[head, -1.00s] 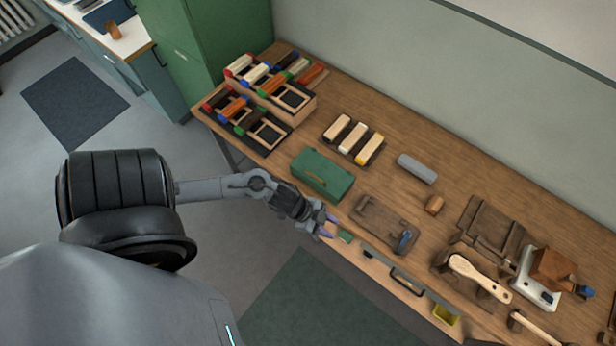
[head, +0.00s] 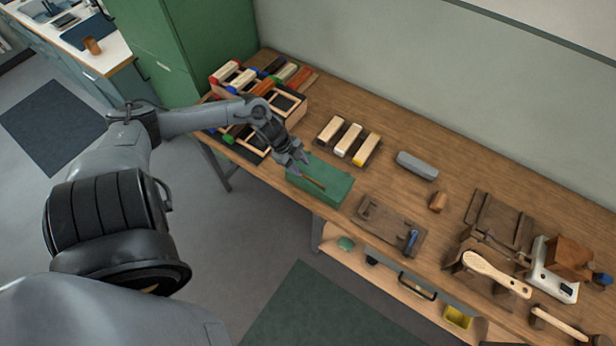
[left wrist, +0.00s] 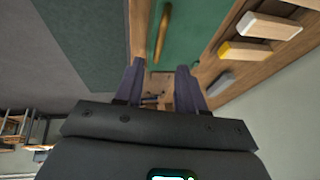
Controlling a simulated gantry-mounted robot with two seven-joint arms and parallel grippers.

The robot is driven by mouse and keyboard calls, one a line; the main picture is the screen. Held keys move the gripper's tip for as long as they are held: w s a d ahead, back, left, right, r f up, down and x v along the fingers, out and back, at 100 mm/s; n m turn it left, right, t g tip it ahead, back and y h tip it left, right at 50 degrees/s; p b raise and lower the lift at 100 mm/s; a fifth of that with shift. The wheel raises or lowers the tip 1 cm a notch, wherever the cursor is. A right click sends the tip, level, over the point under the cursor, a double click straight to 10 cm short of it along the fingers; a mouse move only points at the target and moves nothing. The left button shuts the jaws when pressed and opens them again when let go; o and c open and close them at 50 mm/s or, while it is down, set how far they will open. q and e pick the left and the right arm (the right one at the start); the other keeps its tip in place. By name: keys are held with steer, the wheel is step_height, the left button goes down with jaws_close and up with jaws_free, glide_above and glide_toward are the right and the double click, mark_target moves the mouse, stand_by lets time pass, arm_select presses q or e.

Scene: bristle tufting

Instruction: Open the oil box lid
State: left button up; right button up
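The green oil box (head: 336,192) stands on the workbench near its front edge, its lid down. A thin brown handle (head: 313,182) lies along its top; the handle (left wrist: 161,35) and green lid (left wrist: 190,32) also show in the left wrist view. My left gripper (head: 297,163) is over the back left part of the box, pointing down. In the left wrist view its two dark fingers (left wrist: 158,88) are spread with nothing between them. Whether a fingertip touches the lid I cannot tell. My right gripper is out of view.
A rack of coloured brushes (head: 285,100) stands left of the box, close to my left forearm. Brush blocks (head: 348,140) lie behind it. A wooden tray (head: 385,222) sits to its right. Below the bench front is a shelf-like compartment with a yellow bin (head: 458,316).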

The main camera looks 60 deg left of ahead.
mark_target(308, 179)
arm_select(q)
steer(key=x, duration=0.7)
steer(key=shift+f+b, duration=0.3)
steer(key=shift+b, duration=0.1)
jaws_close()
